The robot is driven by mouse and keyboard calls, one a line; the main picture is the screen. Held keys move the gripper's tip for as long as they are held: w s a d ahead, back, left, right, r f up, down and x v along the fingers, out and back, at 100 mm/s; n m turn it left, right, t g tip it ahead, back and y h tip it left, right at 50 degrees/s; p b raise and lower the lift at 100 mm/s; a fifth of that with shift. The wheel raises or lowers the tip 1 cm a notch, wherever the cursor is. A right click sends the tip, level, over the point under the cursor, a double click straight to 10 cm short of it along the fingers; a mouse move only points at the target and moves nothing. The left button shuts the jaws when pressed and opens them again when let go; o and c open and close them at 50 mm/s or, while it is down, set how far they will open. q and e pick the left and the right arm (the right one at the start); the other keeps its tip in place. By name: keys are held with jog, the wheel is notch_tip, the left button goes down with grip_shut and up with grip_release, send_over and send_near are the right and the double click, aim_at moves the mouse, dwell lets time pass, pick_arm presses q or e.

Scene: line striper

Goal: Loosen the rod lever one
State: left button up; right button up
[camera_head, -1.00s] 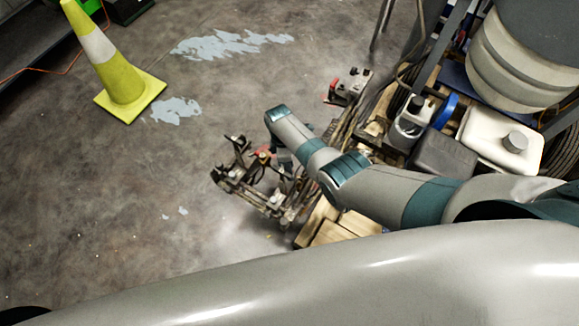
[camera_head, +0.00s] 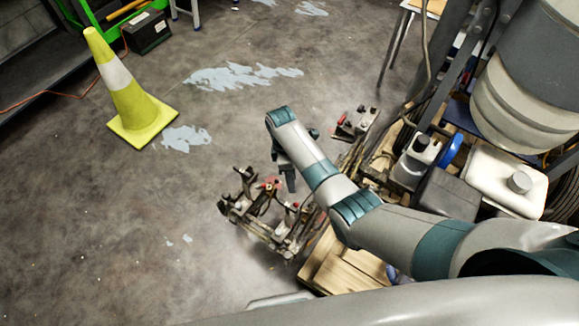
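The line striper's metal frame (camera_head: 262,222) sits low on the floor in the middle, with several rods, clamps and small handles on it. A small red part (camera_head: 268,184) shows on its upper side. I cannot tell which of these small parts is rod lever one. My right arm comes in from the right, and its gripper (camera_head: 290,182) points down above and beside the frame's upper right part. Its fingers look narrow and dark, and their opening cannot be made out. Whether it touches the frame is unclear. My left gripper is not in view.
A second bracket with a red handle (camera_head: 342,121) lies behind my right arm. A white jug (camera_head: 495,180), a dark box (camera_head: 444,196) and a large drum (camera_head: 530,105) crowd the right. A yellow cone (camera_head: 130,95) stands upper left. Floor on the left is clear.

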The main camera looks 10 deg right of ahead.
jog(key=v, duration=0.5)
